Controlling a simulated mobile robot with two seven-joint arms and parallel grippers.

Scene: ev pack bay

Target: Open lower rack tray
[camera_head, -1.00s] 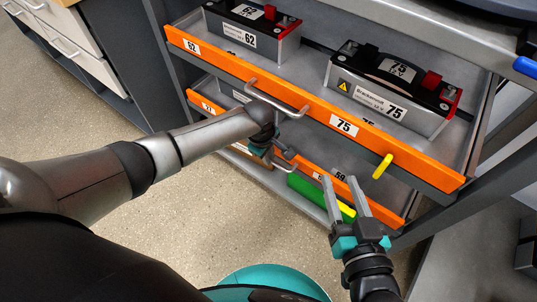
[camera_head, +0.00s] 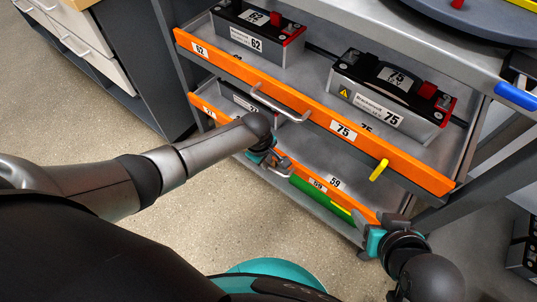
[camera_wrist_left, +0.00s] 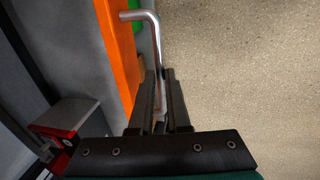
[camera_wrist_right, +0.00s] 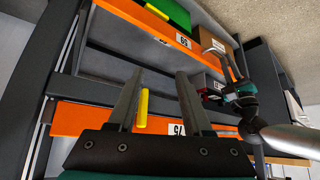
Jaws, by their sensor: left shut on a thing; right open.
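The lower rack tray has an orange front (camera_head: 300,172) labelled 59. Its metal handle (camera_wrist_left: 155,45) runs between the fingers of my left gripper (camera_wrist_left: 166,78), which is shut on it. In the head view this left gripper (camera_head: 265,155) is below the upper tray, partly hidden by its own wrist. My right gripper (camera_head: 376,236) is open and empty by the right end of the lower front; its fingers are hard to make out there. In the right wrist view its fingers (camera_wrist_right: 157,82) are spread, with a yellow tab (camera_wrist_right: 142,110) seen beyond, between them.
The upper tray's orange front (camera_head: 320,121) is just above, with its own handle (camera_head: 280,103) and yellow tab (camera_head: 378,170). It carries batteries 62 (camera_head: 258,32) and 75 (camera_head: 388,100). A green box (camera_head: 318,198) lies below the lower tray. The floor (camera_head: 225,215) in front is clear.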

